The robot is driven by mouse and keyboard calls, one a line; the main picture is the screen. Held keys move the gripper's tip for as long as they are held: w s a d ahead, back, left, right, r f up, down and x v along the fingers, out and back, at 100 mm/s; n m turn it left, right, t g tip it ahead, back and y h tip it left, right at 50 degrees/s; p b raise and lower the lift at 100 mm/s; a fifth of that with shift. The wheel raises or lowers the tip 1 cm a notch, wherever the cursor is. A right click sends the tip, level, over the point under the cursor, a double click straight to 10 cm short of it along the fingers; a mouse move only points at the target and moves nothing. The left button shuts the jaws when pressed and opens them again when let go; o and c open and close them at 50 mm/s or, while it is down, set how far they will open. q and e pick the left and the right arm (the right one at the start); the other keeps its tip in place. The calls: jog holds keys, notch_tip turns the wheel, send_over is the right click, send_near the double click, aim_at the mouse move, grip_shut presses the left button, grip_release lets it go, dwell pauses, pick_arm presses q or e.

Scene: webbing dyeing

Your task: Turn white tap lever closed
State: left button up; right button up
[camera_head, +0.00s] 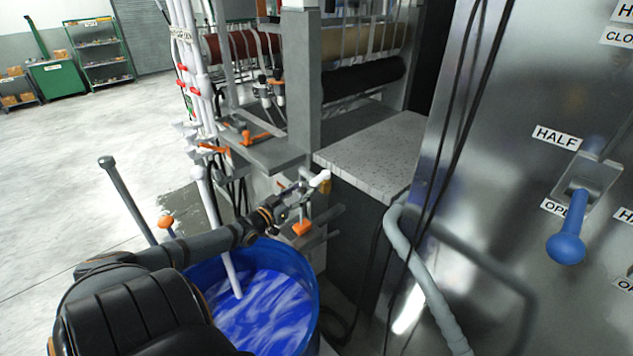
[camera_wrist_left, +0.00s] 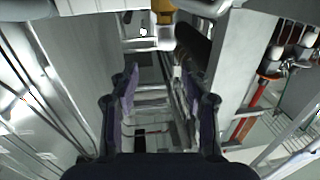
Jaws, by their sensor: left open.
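The white tap lever (camera_head: 320,178) shows in the head view beside a yellow fitting (camera_head: 324,187), just past my left gripper (camera_head: 318,206). My left gripper is open, with nothing visible between its fingers. In the left wrist view, its two dark fingers (camera_wrist_left: 163,85) stand apart. A yellow fitting (camera_wrist_left: 163,12) and a white part (camera_wrist_left: 203,8), which looks like the lever, sit at the top edge of that view, beyond the fingertips. The gripper partly hides the tap in the head view, and I cannot tell whether they touch. My right gripper is not in view.
A blue barrel (camera_head: 310,290) of blue liquid stands below my left arm, with a white pipe (camera_head: 229,262) reaching into it. An orange handle (camera_head: 302,228) is near the gripper. A grey counter (camera_head: 375,150) and a metal panel with a blue lever (camera_head: 566,248) stand to the right.

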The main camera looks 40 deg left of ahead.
aim_at(311, 184)
pick_arm(q)
jog(key=w+b, duration=0.1)
jog(key=w, duration=0.1)
jog(key=w+a+f+b, duration=0.1)
jog(key=w+b, duration=0.1)
jog(key=w, duration=0.1)
jog(key=w+f+b, duration=0.1)
jog(key=w+b, duration=0.1)
jog(key=shift+w+a+f, duration=0.25)
jog(key=shift+a, duration=0.05)
jog(key=shift+w+d+r+b, duration=0.1)
jog(key=shift+w+r+b, duration=0.15)
jog(key=shift+w+b, duration=0.65)
jog(key=shift+s+d+r+b, duration=0.1)
jog(key=shift+s+r+b, duration=0.15)
jog(key=shift+b, duration=0.35)
jog(key=shift+w+r, duration=0.15)
jog(key=shift+w, duration=0.2)
jog(key=shift+s, duration=0.1)
jog(key=c, duration=0.3)
grip_shut()
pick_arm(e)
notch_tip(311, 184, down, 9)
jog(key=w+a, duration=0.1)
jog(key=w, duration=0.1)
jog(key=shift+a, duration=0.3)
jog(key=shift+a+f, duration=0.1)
